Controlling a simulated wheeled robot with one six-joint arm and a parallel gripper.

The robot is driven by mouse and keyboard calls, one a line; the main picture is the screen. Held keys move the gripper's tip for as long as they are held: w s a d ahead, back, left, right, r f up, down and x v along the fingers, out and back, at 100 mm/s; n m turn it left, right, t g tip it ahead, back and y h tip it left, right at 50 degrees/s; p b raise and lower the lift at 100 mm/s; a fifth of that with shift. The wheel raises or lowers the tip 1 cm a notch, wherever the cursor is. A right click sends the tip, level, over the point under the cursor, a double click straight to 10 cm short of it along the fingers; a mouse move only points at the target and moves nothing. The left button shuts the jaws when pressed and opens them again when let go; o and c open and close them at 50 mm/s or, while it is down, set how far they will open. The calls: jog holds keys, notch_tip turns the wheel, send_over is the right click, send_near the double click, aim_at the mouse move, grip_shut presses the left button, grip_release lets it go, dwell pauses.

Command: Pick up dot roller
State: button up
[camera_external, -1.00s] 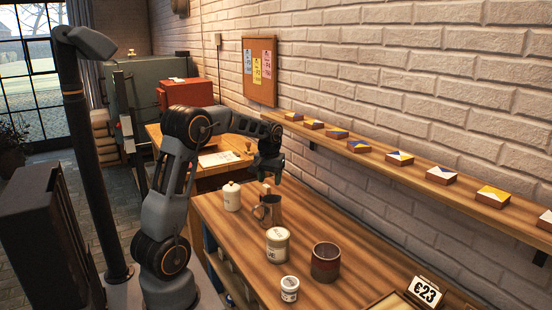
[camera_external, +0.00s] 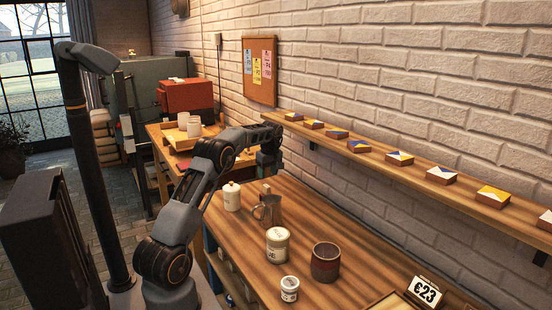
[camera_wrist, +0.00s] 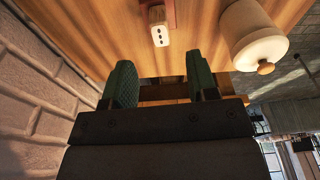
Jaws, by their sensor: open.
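A small pale block with dark dots (camera_wrist: 159,30), apparently the dot roller, lies on the wooden table in the wrist view, with a reddish part behind it. In the external view a small pale and reddish thing (camera_external: 266,188) stands behind the metal jug and is partly hidden. My gripper (camera_wrist: 160,78) has its two green fingers wide apart, with nothing between them. The dotted block is beyond the fingertips, roughly in line with the gap. In the external view my gripper (camera_external: 268,162) is at the far end of the table, partly hidden by my arm.
A white lidded jar (camera_external: 232,196) stands left of the metal jug (camera_external: 267,211); the jar also shows in the wrist view (camera_wrist: 255,38). A labelled tin (camera_external: 278,246), a dark red pot (camera_external: 325,264) and a small jar (camera_external: 290,290) stand nearer. The brick wall and tile shelf (camera_external: 375,157) border the right.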

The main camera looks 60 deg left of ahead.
aim_at(267, 186)
jog(key=shift+a+f, duration=0.2)
jog(key=shift+f, duration=1.15)
jog(key=shift+a+f, duration=0.15)
jog(key=shift+f, duration=1.25)
jog(key=shift+a+f, duration=0.2)
jog(key=shift+f, duration=1.15)
grip_shut()
